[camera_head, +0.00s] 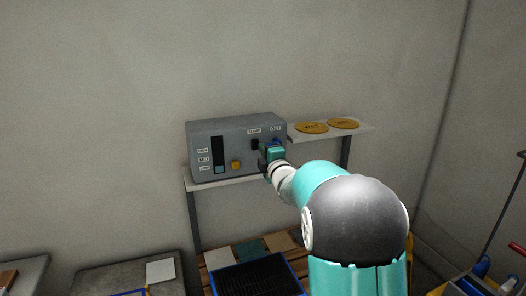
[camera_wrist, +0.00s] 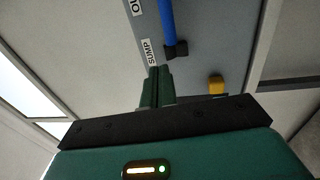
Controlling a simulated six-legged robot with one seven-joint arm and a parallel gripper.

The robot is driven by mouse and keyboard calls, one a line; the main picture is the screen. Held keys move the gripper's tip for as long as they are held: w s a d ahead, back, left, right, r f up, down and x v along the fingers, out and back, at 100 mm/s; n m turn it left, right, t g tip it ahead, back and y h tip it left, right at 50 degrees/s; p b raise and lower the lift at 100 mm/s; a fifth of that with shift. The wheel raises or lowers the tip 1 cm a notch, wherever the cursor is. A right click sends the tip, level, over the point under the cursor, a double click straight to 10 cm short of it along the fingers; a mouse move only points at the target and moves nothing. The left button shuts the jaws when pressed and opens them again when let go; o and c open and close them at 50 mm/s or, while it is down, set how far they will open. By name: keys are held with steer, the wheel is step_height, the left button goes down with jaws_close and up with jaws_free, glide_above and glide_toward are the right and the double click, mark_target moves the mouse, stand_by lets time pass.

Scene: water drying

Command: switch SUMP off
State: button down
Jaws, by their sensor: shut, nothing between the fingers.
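The grey control box (camera_head: 225,135) stands on a wall shelf. Its SUMP label (camera_head: 254,131) is at the upper right of the front, with a dark switch (camera_head: 255,144) below it. In the wrist view the SUMP label (camera_wrist: 149,52) lies just beyond my fingertips, and a black block (camera_wrist: 176,50) sits beside it at the end of a blue bar (camera_wrist: 167,20). My gripper (camera_wrist: 160,69) is shut and empty, close to the box front. I cannot tell if it touches the switch or which way the switch is set. In the head view my gripper (camera_head: 265,165) is partly hidden.
A second label (camera_head: 275,128) is right of SUMP, with blue showing below it. A yellow knob (camera_head: 236,165) and a dark gauge strip (camera_head: 218,153) are on the box's left half. Two yellow discs (camera_head: 311,127) lie on the right shelf. A pallet and a blue-edged tray (camera_head: 255,277) are below.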

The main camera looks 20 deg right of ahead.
steer(key=s+r, duration=0.2)
steer(key=s, duration=0.6)
steer(key=shift+s, duration=0.35)
steer(key=shift+s+r, duration=0.1)
